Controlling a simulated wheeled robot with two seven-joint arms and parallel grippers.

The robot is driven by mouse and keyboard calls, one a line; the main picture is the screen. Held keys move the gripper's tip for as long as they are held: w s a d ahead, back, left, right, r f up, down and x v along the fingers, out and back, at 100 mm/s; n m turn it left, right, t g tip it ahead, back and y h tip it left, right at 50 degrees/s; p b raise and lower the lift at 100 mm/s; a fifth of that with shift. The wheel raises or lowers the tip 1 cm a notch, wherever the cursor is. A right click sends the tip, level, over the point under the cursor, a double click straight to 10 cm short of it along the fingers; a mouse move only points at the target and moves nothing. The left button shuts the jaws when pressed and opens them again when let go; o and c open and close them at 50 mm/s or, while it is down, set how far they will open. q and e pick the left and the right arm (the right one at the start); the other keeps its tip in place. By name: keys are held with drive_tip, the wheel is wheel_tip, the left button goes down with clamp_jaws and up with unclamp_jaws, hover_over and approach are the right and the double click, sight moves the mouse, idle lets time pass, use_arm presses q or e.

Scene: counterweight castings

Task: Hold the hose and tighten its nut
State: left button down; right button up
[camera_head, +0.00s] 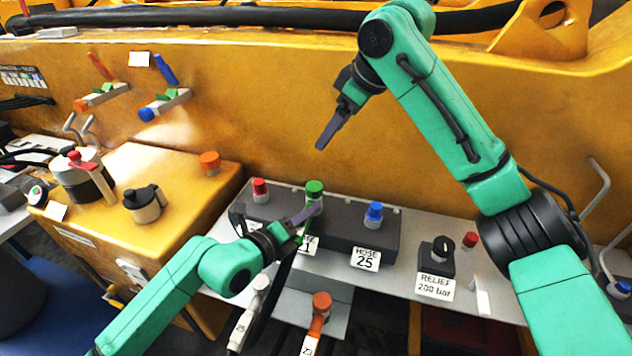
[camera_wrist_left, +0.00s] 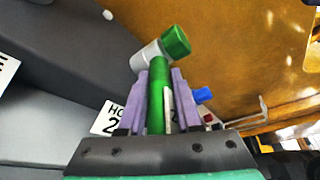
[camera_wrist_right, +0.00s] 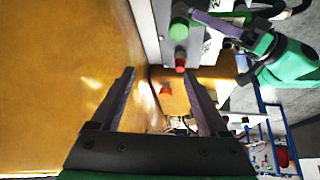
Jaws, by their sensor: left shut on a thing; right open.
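My left gripper (camera_head: 306,214) is shut on the green hose (camera_wrist_left: 157,98), which stands between its two purple fingers in the left wrist view. A grey fitting (camera_wrist_left: 146,58) with a green cap (camera_wrist_left: 176,41) sits just past the fingertips, tilted in that view. The green cap (camera_head: 314,187) stands over the middle of the dark block (camera_head: 350,238) in the head view. It also shows at the top of the right wrist view (camera_wrist_right: 179,28). I cannot tell how tightly the fitting is seated. My right gripper (camera_head: 329,132) is open and empty, above and apart from the green cap.
A red cap (camera_head: 260,188) and a blue cap (camera_head: 375,212) flank the green one on the block. A relief knob (camera_head: 438,253) stands to the right. An orange-capped hose (camera_head: 321,303) is in front. A yellow wall (camera_head: 240,105) rises close behind.

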sight(314, 186)
drive_tip(key=shift+g+h, duration=0.3)
drive_tip(key=shift+g, duration=0.5)
drive_tip(key=s+x, duration=0.1)
drive_tip(key=x, duration=0.7)
drive_tip(key=s+x, duration=0.1)
drive_tip(key=x, duration=0.4)
drive_tip(key=shift+s+d+f, duration=0.3)
drive_tip(key=shift+d+f, duration=0.05)
drive_tip(key=shift+f, duration=0.1)
clamp_jaws()
